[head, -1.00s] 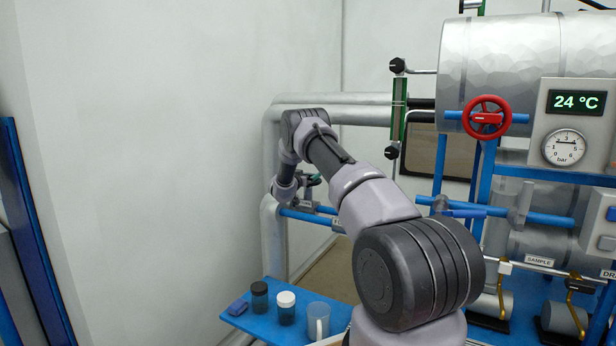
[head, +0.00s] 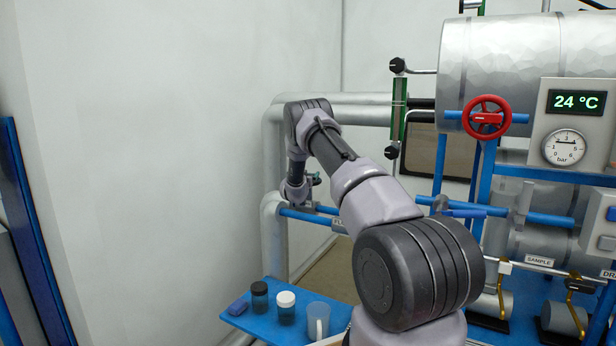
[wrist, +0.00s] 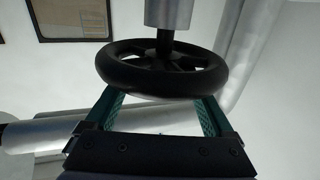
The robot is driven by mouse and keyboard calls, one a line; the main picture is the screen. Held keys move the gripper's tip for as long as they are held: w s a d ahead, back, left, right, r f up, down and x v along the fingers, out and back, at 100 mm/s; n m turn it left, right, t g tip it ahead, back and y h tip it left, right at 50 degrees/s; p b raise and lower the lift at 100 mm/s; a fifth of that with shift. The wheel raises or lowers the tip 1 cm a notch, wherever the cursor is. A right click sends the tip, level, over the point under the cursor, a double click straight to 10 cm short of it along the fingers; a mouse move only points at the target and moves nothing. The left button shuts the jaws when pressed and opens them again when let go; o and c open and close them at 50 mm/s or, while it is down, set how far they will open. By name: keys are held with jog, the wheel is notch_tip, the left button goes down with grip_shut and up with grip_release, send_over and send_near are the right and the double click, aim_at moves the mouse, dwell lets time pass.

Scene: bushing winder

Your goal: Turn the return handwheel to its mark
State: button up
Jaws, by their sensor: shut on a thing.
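A black spoked handwheel (wrist: 160,75) fills the middle of the wrist view, on a short dark stem below a grey metal cylinder. My gripper (wrist: 163,98) is shut on it, with one teal-padded finger on each side of the near rim. No mark shows on the wheel or around it in this view. In the head view my gripper (head: 314,180) is a small teal and dark shape at the blue pipe, mostly hidden by my wrist. The black handwheel cannot be made out there.
A red handwheel (head: 486,117) sits on the right beside a panel with a display and a pressure gauge (head: 564,147). Silver pipes (head: 275,235) run behind my arm. A blue shelf (head: 262,322) holds two jars and a clear jug (head: 318,320).

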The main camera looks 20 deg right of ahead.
jog(key=n+t+y, duration=0.2)
jog(key=y, duration=0.1)
jog(key=shift+d+n+y, duration=0.1)
jog(key=shift+n+y, duration=0.2)
jog(key=shift+n+t+y, duration=0.3)
jog(key=shift+n+y, duration=0.2)
jog(key=shift+y, duration=0.5)
jog(key=o, duration=1.1)
jog(key=v, duration=1.1)
jog(key=shift+w, duration=0.1)
